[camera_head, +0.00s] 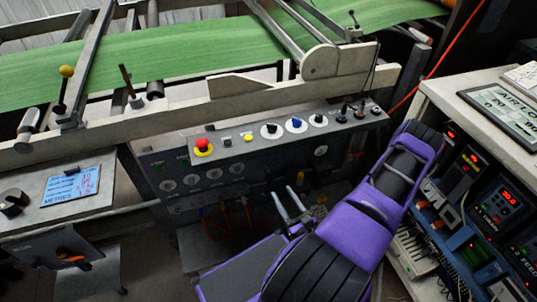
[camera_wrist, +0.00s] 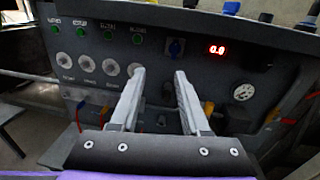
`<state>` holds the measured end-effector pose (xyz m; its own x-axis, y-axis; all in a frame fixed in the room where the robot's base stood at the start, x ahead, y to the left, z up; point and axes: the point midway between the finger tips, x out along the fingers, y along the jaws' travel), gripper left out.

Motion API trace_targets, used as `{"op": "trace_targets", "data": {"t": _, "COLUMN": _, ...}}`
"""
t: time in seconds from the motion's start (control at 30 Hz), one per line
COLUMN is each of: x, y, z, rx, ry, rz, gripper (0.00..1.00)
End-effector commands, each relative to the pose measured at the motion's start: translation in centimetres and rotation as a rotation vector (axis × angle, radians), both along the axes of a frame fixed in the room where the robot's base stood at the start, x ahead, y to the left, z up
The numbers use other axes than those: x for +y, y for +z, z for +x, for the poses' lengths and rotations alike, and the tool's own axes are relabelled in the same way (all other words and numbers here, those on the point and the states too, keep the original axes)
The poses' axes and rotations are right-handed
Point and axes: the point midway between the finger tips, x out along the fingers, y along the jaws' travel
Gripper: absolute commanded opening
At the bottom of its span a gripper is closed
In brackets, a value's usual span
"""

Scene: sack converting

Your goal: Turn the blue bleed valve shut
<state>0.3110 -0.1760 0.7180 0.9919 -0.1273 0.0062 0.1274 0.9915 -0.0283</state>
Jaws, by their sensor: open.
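My gripper (camera_head: 284,192) is open and empty in the head view, in front of the grey control panel and below its top face. In the wrist view its two fingers (camera_wrist: 160,72) point at the panel front, with nothing between them. Another blue knob (camera_head: 296,123) is on the panel's top face in the head view. I cannot tell which blue part is the bleed valve; the fingers hide some fittings below the panel.
A red display (camera_wrist: 216,50), a round gauge (camera_wrist: 244,92) and a yellow fitting (camera_wrist: 208,108) are right of the fingers. A red mushroom button (camera_head: 203,146) stands on the panel top. A bench with electronics (camera_head: 490,215) is close on the right.

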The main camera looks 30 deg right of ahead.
Motion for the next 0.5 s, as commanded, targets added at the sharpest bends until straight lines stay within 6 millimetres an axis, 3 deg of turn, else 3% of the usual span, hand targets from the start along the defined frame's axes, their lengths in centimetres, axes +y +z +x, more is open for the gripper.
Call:
{"op": "trace_targets", "data": {"t": 0.1, "x": -1.0, "y": -0.2, "z": -0.4, "rx": -0.001, "ry": -0.102, "rz": 0.026, "gripper": 0.46}}
{"op": "trace_targets", "data": {"t": 0.27, "x": -1.5, "y": -0.3, "z": 0.1, "rx": 0.0, "ry": -0.131, "rz": 0.029, "gripper": 0.46}}
{"op": "trace_targets", "data": {"t": 0.5, "x": -2.5, "y": -0.3, "z": 4.2, "rx": -0.003, "ry": -0.126, "rz": 0.026, "gripper": 0.46}}
